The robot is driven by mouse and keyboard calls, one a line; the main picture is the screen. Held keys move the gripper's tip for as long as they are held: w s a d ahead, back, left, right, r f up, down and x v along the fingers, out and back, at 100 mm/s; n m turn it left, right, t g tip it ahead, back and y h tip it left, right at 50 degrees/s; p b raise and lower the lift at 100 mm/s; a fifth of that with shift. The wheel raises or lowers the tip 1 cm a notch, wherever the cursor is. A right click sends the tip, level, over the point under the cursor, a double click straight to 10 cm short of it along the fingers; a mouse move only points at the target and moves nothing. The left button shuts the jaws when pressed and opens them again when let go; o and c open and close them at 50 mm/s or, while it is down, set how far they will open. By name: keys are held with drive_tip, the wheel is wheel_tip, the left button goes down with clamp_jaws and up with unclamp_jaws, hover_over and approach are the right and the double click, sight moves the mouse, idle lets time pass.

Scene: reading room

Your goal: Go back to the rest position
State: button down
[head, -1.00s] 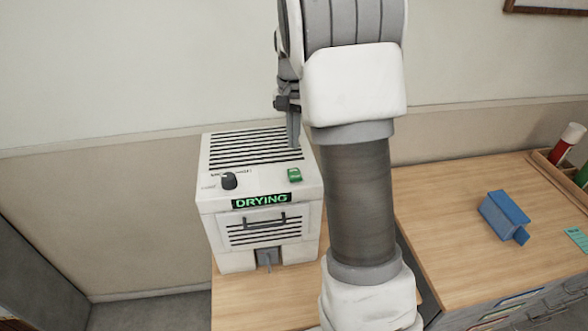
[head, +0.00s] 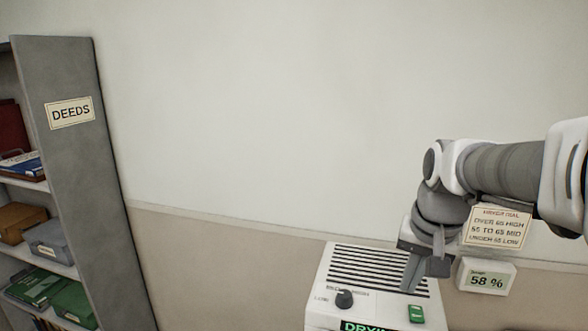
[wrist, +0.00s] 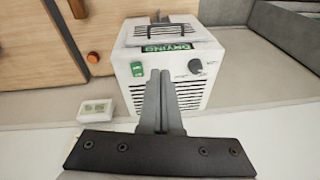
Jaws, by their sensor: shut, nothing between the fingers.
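My gripper (head: 412,284) is shut and empty, over the top of the white dryer box (head: 318,306) in the head view. In the wrist view, my gripper's closed fingers (wrist: 162,100) point toward the dryer (wrist: 185,95). I cannot tell whether the fingertips touch it. The dryer has a black dial (head: 344,300), a green switch (head: 416,313) and a lit green sign reading DRYING, cut off by the lower edge of the head view. The sign (wrist: 165,49) shows upside down in the wrist view.
A grey shelf unit (head: 85,170) labelled DEEDS stands at left. A humidity meter (head: 487,277) reads 58 %, below a dial notice (head: 494,229) on the wall. The wrist view shows a wooden surface (wrist: 40,60) beside the dryer. The wall between shelf and arm is bare.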

drive_tip(key=s+a+f+n+t, duration=0.1)
drive_tip(key=s+a+n, duration=0.3)
drive_tip(key=s, duration=0.9)
drive_tip(key=shift+s+a+f+n+t+b, duration=0.15)
drive_tip(key=shift+s+a+n+t+b, duration=0.25)
drive_tip(key=shift+a+t, duration=0.45)
drive_tip(key=shift+d, duration=0.1)
